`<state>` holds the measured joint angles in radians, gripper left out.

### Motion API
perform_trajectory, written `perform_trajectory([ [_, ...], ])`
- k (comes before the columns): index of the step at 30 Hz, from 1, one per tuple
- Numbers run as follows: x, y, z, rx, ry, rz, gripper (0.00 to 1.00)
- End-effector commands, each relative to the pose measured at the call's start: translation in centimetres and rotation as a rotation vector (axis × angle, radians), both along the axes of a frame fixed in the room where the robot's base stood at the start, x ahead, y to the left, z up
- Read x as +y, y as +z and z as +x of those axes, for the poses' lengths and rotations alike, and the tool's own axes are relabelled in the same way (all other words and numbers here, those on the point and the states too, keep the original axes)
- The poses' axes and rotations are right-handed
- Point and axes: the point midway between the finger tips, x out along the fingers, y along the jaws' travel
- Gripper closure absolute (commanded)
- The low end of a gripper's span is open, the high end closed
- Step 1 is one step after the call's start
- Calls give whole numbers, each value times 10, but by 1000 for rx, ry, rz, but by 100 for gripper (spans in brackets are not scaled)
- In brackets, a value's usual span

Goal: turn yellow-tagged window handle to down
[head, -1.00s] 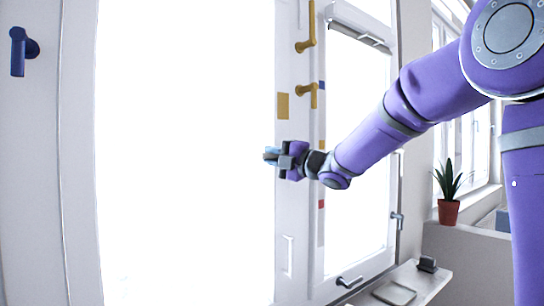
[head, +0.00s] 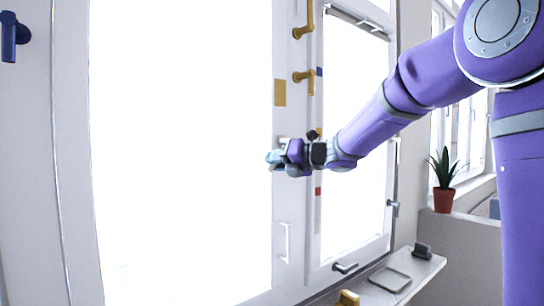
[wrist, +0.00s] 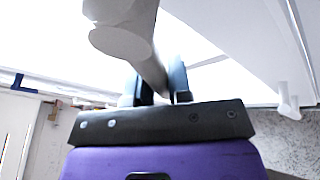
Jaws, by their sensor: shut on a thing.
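In the head view, my gripper (head: 275,160) is at the window post, below a large yellow tag (head: 280,92) and left of a small yellow tag (head: 319,132). In the wrist view, a pale handle (wrist: 122,38) runs between the two fingers (wrist: 155,85), and my gripper is shut on it. In the head view the gripper and wrist hide most of this handle, so its exact angle is hard to tell. Two brass handles, an upper one (head: 305,20) and a lower one (head: 304,78), sit above on the same post.
A blue handle (head: 10,37) is at the far left. A blue tag (head: 319,71) and a red tag (head: 318,191) mark the right sash edge. Below are a grey handle (head: 345,268), a sill (head: 425,272) with a tray (head: 390,280), and a potted plant (head: 443,200).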

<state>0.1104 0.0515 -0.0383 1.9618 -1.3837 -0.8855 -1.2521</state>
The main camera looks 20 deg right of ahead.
Motion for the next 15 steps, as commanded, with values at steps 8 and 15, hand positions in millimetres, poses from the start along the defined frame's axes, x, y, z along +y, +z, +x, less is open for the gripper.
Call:
perform_trajectory([
  [8,-15,-12,5,-82,-2,-251,100],
  [15,-28,-18,9,-148,-2,-454,100],
])
